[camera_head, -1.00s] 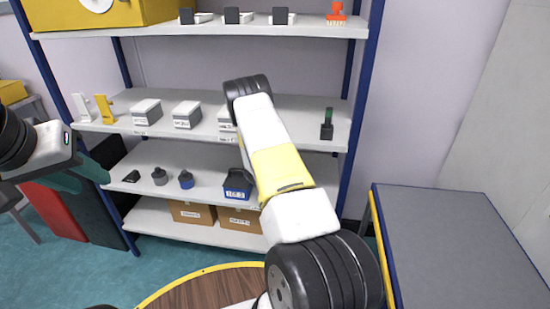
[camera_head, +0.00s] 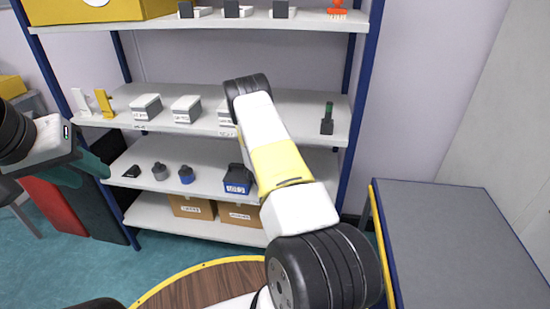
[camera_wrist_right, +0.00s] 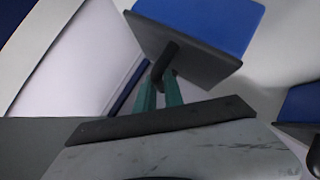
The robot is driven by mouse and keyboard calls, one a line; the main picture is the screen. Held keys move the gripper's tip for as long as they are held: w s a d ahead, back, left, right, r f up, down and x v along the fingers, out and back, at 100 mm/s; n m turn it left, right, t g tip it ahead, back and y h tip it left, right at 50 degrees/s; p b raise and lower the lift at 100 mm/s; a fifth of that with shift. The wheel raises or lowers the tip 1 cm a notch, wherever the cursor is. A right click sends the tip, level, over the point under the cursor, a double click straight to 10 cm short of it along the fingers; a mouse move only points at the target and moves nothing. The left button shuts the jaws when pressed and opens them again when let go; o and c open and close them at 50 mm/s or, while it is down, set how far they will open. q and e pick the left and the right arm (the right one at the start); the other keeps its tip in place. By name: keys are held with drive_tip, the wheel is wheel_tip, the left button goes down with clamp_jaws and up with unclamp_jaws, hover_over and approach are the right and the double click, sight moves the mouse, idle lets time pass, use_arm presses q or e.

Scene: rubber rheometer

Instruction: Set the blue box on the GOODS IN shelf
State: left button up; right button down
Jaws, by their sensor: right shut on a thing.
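In the right wrist view, my right gripper (camera_wrist_right: 160,92) is shut on the dark handle of a blue box (camera_wrist_right: 212,22) with a dark grey top. A second blue piece (camera_wrist_right: 302,103) shows at that view's right edge. In the head view my right arm hides its own gripper. A blue box (camera_head: 237,182) with a dark handle and white label stands on the third shelf board (camera_head: 205,153), left of my arm; I cannot tell whether it is the held one. No GOODS IN label is readable. My left gripper (camera_head: 82,170) is left of the rack, its opening unclear.
Grey-white boxes (camera_head: 186,109) and a green-topped item (camera_head: 327,120) stand on the board above. A grey table (camera_head: 455,240) is at right, a round wooden top (camera_head: 215,287) in front.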

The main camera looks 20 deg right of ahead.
drive_tip(key=shift+f, duration=0.2)
drive_tip(key=c, duration=1.4)
unclamp_jaws()
drive_tip(key=shift+o, duration=0.2)
drive_tip(key=shift+f, duration=0.1)
